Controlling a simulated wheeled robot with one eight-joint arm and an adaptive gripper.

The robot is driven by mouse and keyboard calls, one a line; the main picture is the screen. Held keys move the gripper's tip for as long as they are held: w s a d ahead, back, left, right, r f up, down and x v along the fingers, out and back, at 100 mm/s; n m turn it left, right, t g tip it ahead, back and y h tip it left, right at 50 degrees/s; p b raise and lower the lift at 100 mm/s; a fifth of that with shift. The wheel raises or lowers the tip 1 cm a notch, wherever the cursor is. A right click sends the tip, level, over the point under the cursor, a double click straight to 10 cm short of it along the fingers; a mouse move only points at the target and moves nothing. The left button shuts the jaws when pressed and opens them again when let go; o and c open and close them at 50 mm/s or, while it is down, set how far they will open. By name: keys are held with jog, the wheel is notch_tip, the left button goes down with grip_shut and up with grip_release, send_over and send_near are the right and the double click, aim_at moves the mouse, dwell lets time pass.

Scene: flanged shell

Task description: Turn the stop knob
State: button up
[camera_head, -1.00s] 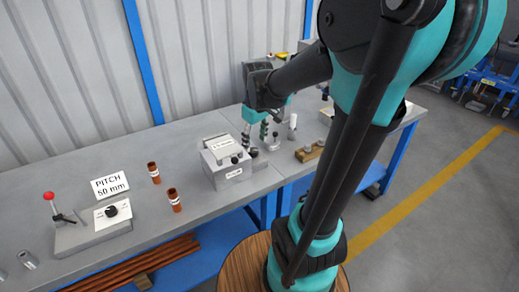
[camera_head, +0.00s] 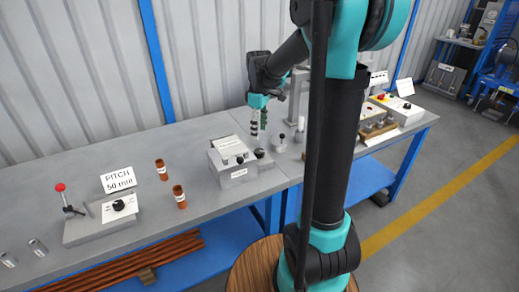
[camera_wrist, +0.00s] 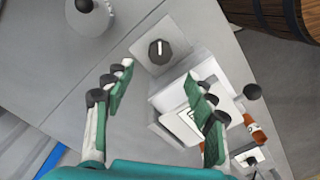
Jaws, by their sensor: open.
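A black round knob with a white pointer line (camera_wrist: 159,48) sits on a grey square plate in the wrist view, just beyond my fingertips. It appears to be the stop knob; I cannot read a label naming it. In the head view this dark knob (camera_head: 260,153) is at the right end of a grey labelled box (camera_head: 226,148). My gripper (camera_wrist: 163,98) is open and empty, its two fingers spread wide. In the head view my gripper (camera_head: 259,130) points down over the knob, apart from it.
A black ball knob (camera_wrist: 252,91) projects from the box's front. A round grey fixture (camera_head: 279,143) stands close to the right. Left are two brown cylinders (camera_head: 180,197) and a pitch-signed panel (camera_head: 100,217) with a red-tipped lever. The bench between is clear.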

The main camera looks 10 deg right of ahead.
aim_at(259, 151)
notch_tip(259, 151, down, 9)
jog(key=shift+f, duration=0.15)
dwell(0.4)
jog(key=c, duration=1.2)
